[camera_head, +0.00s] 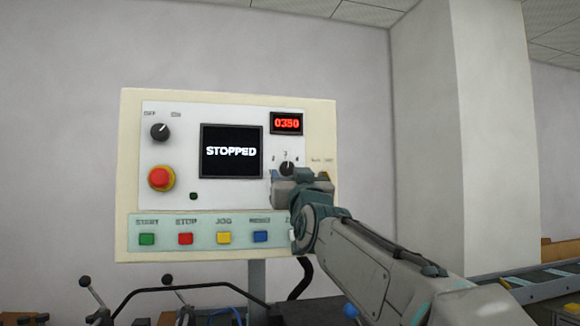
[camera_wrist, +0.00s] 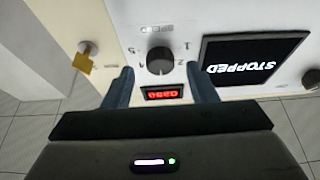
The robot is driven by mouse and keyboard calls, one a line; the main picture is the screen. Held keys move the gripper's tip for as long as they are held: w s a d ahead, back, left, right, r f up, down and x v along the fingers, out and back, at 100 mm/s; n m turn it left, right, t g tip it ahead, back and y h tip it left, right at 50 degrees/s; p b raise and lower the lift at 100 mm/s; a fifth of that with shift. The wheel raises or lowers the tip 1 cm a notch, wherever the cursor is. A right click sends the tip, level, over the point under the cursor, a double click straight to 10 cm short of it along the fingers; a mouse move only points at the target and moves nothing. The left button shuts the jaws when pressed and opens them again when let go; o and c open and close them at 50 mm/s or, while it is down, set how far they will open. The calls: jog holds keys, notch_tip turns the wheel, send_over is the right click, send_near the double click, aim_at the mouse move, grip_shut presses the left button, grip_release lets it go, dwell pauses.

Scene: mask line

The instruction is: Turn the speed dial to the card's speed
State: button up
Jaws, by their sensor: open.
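The speed dial (camera_head: 287,168) is a round black knob on the panel's right side, under the red display (camera_head: 287,123) that reads 0350. Numbers stand around it, and its pointer seems to point up. In the wrist view the dial (camera_wrist: 160,62) appears upside down, ahead of and between the fingertips of my gripper (camera_wrist: 161,85). The fingers are open, one on each side, and look apart from the knob. In the head view my gripper (camera_head: 298,178) covers the area just below the dial. A small yellow card (camera_wrist: 83,62) hangs at a knob; its writing is unreadable.
The panel's screen (camera_head: 231,151) reads STOPPED. A red stop button (camera_head: 160,178) and an OFF/ON knob (camera_head: 160,132) are at left. Coloured buttons (camera_head: 224,238) line the bottom, partly hidden by my arm. Machine parts (camera_head: 190,300) stand below.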

aim_at(286, 169)
jog(key=shift+p+x, duration=0.35)
jog(key=shift+x, duration=1)
jog(key=c, duration=1)
jog(key=shift+r+m+p, duration=0.1)
jog(key=shift+m+p, duration=0.45)
jog(key=shift+m, duration=0.05)
jog(key=m+h+p, duration=0.1)
jog(key=m+p, duration=0.1)
jog(key=m+h+p, duration=0.1)
jog(key=m+p, duration=0.1)
jog(key=shift+s+a+r+h, duration=0.1)
jog(key=shift+a+r+h, duration=0.1)
jog(key=shift+h, duration=0.2)
jog(key=m+h+p, duration=0.1)
jog(key=m+p, duration=0.1)
jog(key=m+h+p, duration=0.1)
jog(key=m+p, duration=0.1)
jog(key=m, duration=0.1)
jog(key=shift+a+h, duration=0.1)
jog(key=shift+h, duration=0.2)
jog(key=shift+f+m+g+h+p, duration=0.1)
jog(key=shift+m+g+h+p, duration=0.4)
jog(key=shift+m+p, duration=0.8)
jog(key=shift+m+h, duration=0.3)
jog(key=shift+m, duration=0.3)
